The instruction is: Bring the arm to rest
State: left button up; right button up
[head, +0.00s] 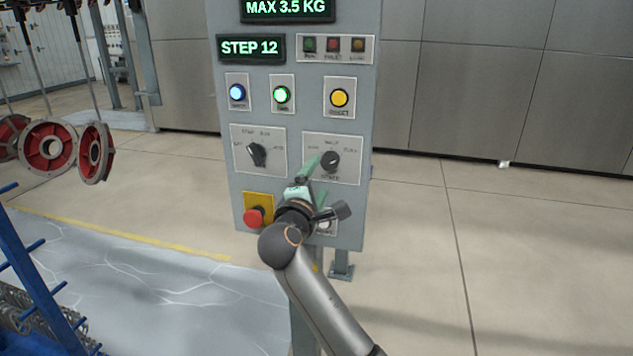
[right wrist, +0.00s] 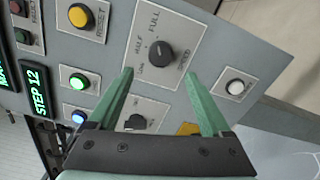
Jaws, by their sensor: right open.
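My right gripper (head: 317,179) is in front of the grey control panel (head: 304,115), its green fingers apart. In the right wrist view the open fingers (right wrist: 159,76) show nothing between their tips, and the black speed knob (right wrist: 161,53) appears just beyond them. The same speed knob (head: 330,160) shows beside the upper fingertip in the head view. I cannot tell how far the fingertips are from the panel face. My right arm (head: 325,305) reaches up from the bottom and hides part of the panel's lower edge. My left gripper is not in view.
The panel has a red emergency button (head: 253,217), a second black knob (head: 257,155), a yellow button (head: 339,98) and lit buttons. Red wheel-like parts (head: 50,147) hang at left. A blue rack (head: 38,268) stands at lower left.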

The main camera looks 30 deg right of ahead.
jog(key=shift+w, duration=0.1)
dwell(0.3)
jog(key=s+a+f+y, duration=0.3)
jog(key=a+f, duration=0.1)
jog(key=f, duration=0.6)
jog(key=s+a+f+y, duration=0.2)
jog(key=a+f+y, duration=0.15)
jog(key=f, duration=0.55)
jog(key=s+a+f+y, duration=0.3)
jog(key=f+y, duration=0.1)
jog(key=f, duration=0.6)
jog(key=s+a+f+m+g+y, duration=0.1)
jog(key=s+a+f+m, duration=0.3)
jog(key=s, duration=0.7)
jog(key=s+a+f+m+g+y, duration=0.1)
jog(key=s+a+f+m+y, duration=0.3)
jog(key=s+f, duration=0.5)
jog(key=shift+s+a+m+g, duration=0.3)
jog(key=shift+s+a+m, duration=0.2)
jog(key=shift+s, duration=0.35)
jog(key=shift+f+y, duration=0.1)
jog(key=shift+y, duration=0.15)
